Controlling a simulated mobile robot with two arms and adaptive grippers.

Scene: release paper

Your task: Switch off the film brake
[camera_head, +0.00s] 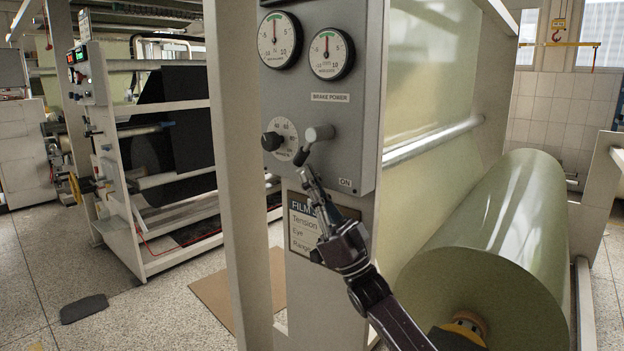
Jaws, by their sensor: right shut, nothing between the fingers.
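The film brake panel (360,110) is a grey box on a pale post, with a "BRAKE POWER" label (330,97). Below the label is a grey rotary switch (321,133). A dark tip shows just below and left of it; I cannot tell whether it is the switch's handle or my fingertip. My right gripper (306,172) is shut and empty, pointing up at the panel just below the switch. Whether it touches the switch is unclear. My left gripper is not in view.
Two round gauges (280,40) (331,54) top the panel, and a dark knob (271,141) with a scale sits left of the switch. A pale upright (236,180) stands close on the left. A large film roll (500,220) fills the right side.

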